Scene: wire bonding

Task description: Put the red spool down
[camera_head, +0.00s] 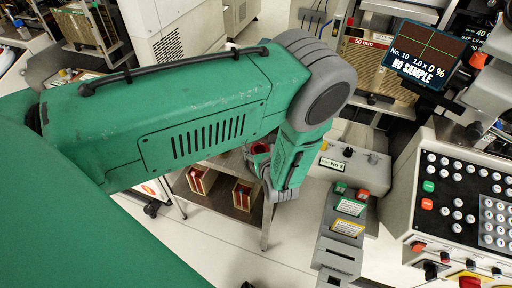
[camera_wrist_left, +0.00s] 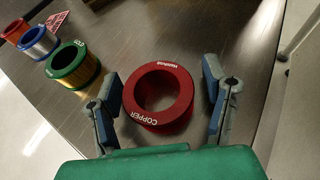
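The red spool (camera_wrist_left: 183,108), marked COPPER, is upright with its round hole facing the camera in the left wrist view. It is between the two blue-grey fingers of my left gripper (camera_wrist_left: 166,90). A gap shows between the spool and the right-hand finger; the left-hand finger is close to the spool's side. The gripper looks open around it. In the head view, a bit of red spool (camera_head: 260,148) shows beside my left wrist, mostly hidden by the arm. The fingers are hardly visible there. My right gripper is in neither view.
A green spool (camera_wrist_left: 72,66), a blue spool (camera_wrist_left: 39,42) and another red spool (camera_wrist_left: 15,31) stand along the left of the metal table (camera_wrist_left: 215,28). Bare tabletop lies beyond the held-in spool. A control panel (camera_head: 455,205) stands at right in the head view.

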